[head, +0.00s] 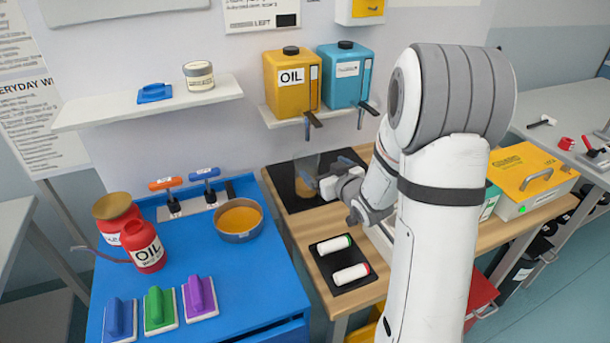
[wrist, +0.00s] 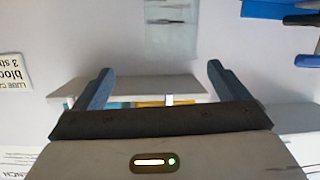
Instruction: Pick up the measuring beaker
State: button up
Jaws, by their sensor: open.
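A clear measuring beaker with amber contents low in it (head: 304,187) seems to stand upright on the black plate at the back of the wooden bench. Its outline is faint, and my gripper partly overlaps it. My gripper (head: 328,189) is beside the beaker, on its right in the head view, and apart from it as far as I can tell. In the wrist view, which is upside down, my gripper (wrist: 160,70) is open with nothing between its fingers. A pale see-through shape, likely the beaker (wrist: 170,28), is beyond the fingertips at the top.
A shelf (head: 280,122) holds the yellow OIL jug (head: 290,82) and a teal jug (head: 345,73) above the bench. A black tray (head: 338,290) with two white rollers lies in front. The blue bench (head: 250,270) with a pan (head: 239,221) and valves stands left. A yellow-topped case (head: 530,175) stands right.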

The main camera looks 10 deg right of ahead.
aim_at(300, 153)
jog(key=shift+w+a+f+t+y, duration=0.15)
jog(key=shift+a+f+t+y, duration=0.1)
jog(key=shift+f+y, duration=0.2)
jog(key=shift+w+a+f+t+y, duration=0.15)
jog(key=shift+f+t+y, duration=0.15)
jog(key=shift+y, duration=0.25)
jog(key=shift+a+f+n+t+y, duration=0.1)
jog(key=shift+f+n+t+y, duration=0.05)
jog(key=shift+n+t+y, duration=0.2)
jog(key=shift+a+y, duration=0.1)
jog(key=shift+y, duration=0.15)
jog(key=x, duration=0.2)
jog(key=p+x, duration=0.1)
jog(key=x, duration=0.2)
jog(key=p+x, duration=0.1)
jog(key=x, duration=0.1)
jog(key=shift+w, duration=0.4)
jog(key=shift+c, duration=0.3)
jog(key=c, duration=1.5)
